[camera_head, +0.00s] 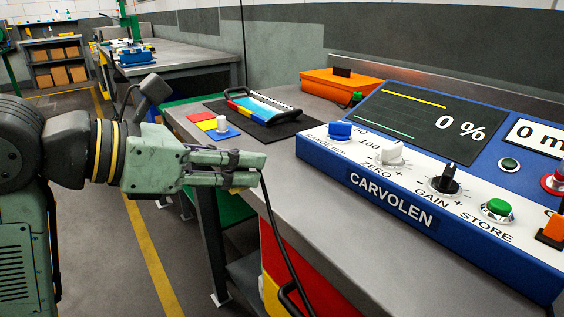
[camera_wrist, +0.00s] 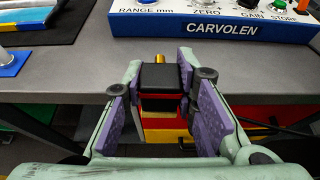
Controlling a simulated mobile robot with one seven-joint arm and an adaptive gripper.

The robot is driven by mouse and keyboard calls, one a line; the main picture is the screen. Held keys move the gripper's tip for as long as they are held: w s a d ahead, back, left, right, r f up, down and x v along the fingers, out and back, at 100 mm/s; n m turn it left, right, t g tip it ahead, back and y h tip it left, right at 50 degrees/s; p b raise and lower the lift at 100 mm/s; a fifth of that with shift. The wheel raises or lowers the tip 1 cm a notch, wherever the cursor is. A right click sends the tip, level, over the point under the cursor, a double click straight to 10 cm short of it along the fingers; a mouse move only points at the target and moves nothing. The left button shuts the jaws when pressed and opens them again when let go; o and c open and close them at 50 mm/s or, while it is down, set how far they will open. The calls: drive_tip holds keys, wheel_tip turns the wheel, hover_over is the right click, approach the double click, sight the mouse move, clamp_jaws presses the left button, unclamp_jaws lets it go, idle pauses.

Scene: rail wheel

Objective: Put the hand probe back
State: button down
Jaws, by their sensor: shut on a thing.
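The hand probe (camera_head: 236,159) is a small dark block between the fingers of my gripper (camera_head: 244,170), in front of the bench's front edge in the head view. A black cable hangs down from it. In the wrist view the probe (camera_wrist: 160,76) shows as a black block with a gold-coloured tip, between the purple finger pads of my gripper (camera_wrist: 161,88). My gripper is shut on it. Much of the probe is hidden by the fingers in the head view. I cannot tell which object is the probe's resting place.
The blue CARVOLEN console (camera_head: 390,200) with knobs stands on the grey bench (camera_head: 310,218) at right. An orange box (camera_head: 340,83) stands behind. A black mat (camera_head: 268,130) bears a coloured frame; a white knob-like piece (camera_head: 222,124) stands left of it. Red and yellow drawers (camera_head: 290,262) are below.

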drive_tip(key=p, duration=0.2)
hover_over(281, 176)
drive_tip(key=shift+f, duration=2.35)
drive_tip(key=shift+f, duration=0.1)
drive_tip(key=c, duration=1.3)
unclamp_jaws()
drive_tip(key=shift+r, duration=0.25)
drive_tip(key=b+v, duration=0.1)
drive_tip(key=v, duration=1)
drive_tip(key=shift+s+a+b, duration=0.3)
drive_tip(key=shift+a, duration=0.05)
